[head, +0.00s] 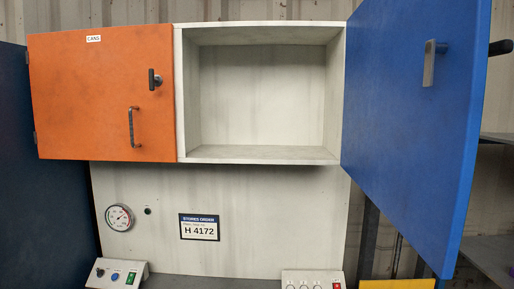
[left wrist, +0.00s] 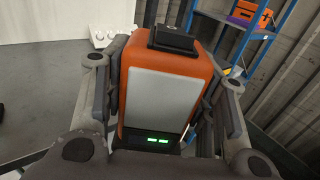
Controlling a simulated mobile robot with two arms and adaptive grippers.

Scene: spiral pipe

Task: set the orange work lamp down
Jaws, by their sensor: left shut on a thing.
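The orange work lamp (left wrist: 128,85) fills the middle of the left wrist view. It has an orange housing, a large pale front panel, a black part on top and green lit marks near its lower edge. My left gripper (left wrist: 166,84) is shut on it, with one finger on each side of the housing. The lamp's underside is hidden, so I cannot tell whether it touches anything. Neither the lamp nor either gripper shows in the head view. My right gripper is in neither view.
A wall cabinet has a shut orange door (head: 95,95), an empty white compartment (head: 262,154) and a blue door (head: 412,110) swung open to the right. Below are a gauge (head: 119,217), an "H 4172" sign (head: 199,227) and switch boxes (head: 118,272). A blue rack (left wrist: 238,62) stands at right.

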